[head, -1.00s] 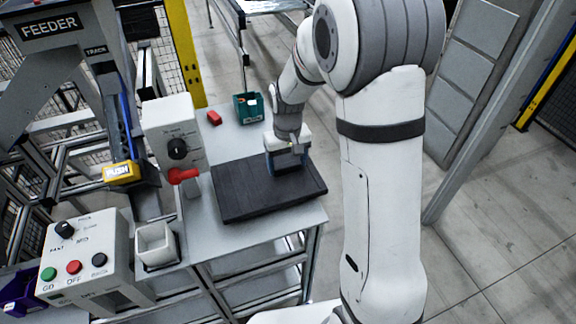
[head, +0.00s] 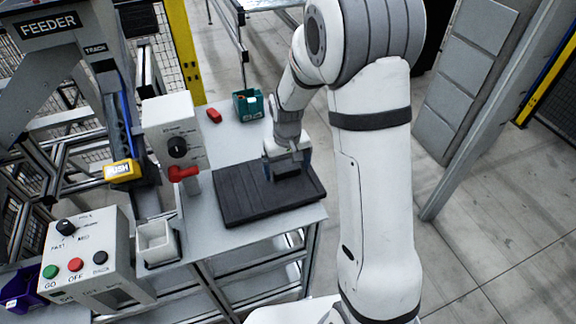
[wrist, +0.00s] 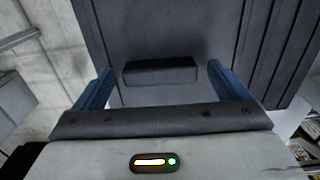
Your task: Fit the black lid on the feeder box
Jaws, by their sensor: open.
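A dark, flat slab (head: 240,200) lies on the grey table, and it also fills much of the wrist view (wrist: 220,30). A small black block (wrist: 160,70) sits on it between my fingers; I cannot tell if this is the black lid or a raised grip on it. My gripper (head: 287,172), also in the wrist view (wrist: 160,88), is open, its blue fingers apart on either side of the block. A white open-topped box (head: 156,243), perhaps the feeder box, stands at the table's front left corner.
A teal bin (head: 248,106) and a red block (head: 214,116) are farther back. A control box with buttons (head: 80,255) is at front left.

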